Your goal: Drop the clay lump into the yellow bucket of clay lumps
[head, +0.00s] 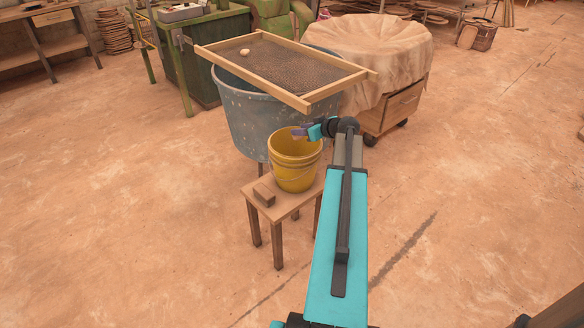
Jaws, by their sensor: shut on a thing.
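My gripper (301,132) is over the rim of the yellow bucket (294,176), at its upper right side. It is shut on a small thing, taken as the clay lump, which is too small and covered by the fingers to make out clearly. The bucket stands upright on a small wooden stool (292,203). Its opening faces up, and its contents cannot be made out clearly. A pale lump (245,52) lies on the wood-framed mesh screen (284,66) over the blue-grey tub.
The large blue-grey tub (245,118) stands right behind the bucket. A brown block (264,194) lies on the stool beside the bucket. A cloth-covered wheeled cabinet (392,112) stands behind to the right. The floor at left and right is clear.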

